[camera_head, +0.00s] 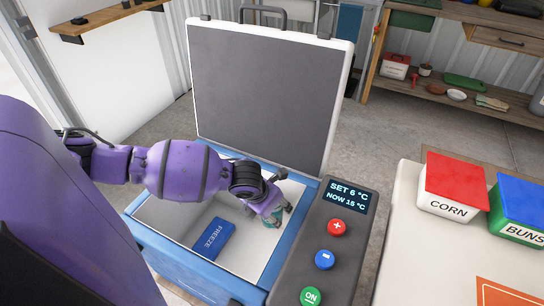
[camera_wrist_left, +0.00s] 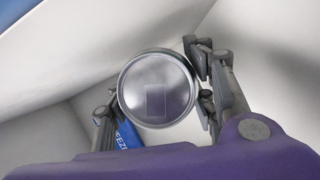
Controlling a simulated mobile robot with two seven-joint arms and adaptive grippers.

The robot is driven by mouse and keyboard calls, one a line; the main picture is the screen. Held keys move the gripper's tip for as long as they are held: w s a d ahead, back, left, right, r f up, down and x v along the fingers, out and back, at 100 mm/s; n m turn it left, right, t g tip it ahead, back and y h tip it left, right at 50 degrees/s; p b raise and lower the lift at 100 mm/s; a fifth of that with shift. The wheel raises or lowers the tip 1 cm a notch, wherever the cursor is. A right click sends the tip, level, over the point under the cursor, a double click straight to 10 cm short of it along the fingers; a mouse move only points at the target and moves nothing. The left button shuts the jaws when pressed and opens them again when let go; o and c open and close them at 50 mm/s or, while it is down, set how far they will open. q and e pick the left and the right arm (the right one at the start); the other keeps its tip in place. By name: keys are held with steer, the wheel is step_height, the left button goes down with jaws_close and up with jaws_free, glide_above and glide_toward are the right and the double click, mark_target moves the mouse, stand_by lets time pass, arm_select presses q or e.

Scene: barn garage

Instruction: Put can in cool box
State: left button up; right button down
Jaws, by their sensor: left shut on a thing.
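The cool box (camera_head: 172,262) stands in front of me with its lid (camera_head: 265,95) raised. It has a blue outside and a white inside. My left gripper (camera_head: 272,212) reaches down into the right part of the box opening. It is shut on a can (camera_head: 271,222), of which only a small greenish part shows in the head view. In the left wrist view the can's round silver end (camera_wrist_left: 157,88) lies between the fingers. A blue freeze pack (camera_head: 213,238) lies inside the box, left of the can. It also shows partly behind the can in the wrist view (camera_wrist_left: 128,134). My right gripper is not in view.
A control panel (camera_head: 330,243) with a display and red, blue and green buttons runs along the box's right side. Right of it, a pale table (camera_head: 425,265) holds a red-lidded CORN box (camera_head: 453,188) and a blue-lidded BUNS box (camera_head: 522,208). A wooden shelf unit (camera_head: 460,100) stands behind.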

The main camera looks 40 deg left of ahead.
arm_select(q)
step_height(320, 180, down, 7)
steer(key=shift+r+b, duration=0.15)
steer(key=shift+b, duration=0.3)
step_height(320, 180, down, 4)
steer(key=shift+f+b, duration=0.25)
steer(key=shift+b, duration=0.15)
steer(key=shift+f, duration=0.1)
steer(key=o, duration=1.6)
steer(key=shift+c, duration=0.2)
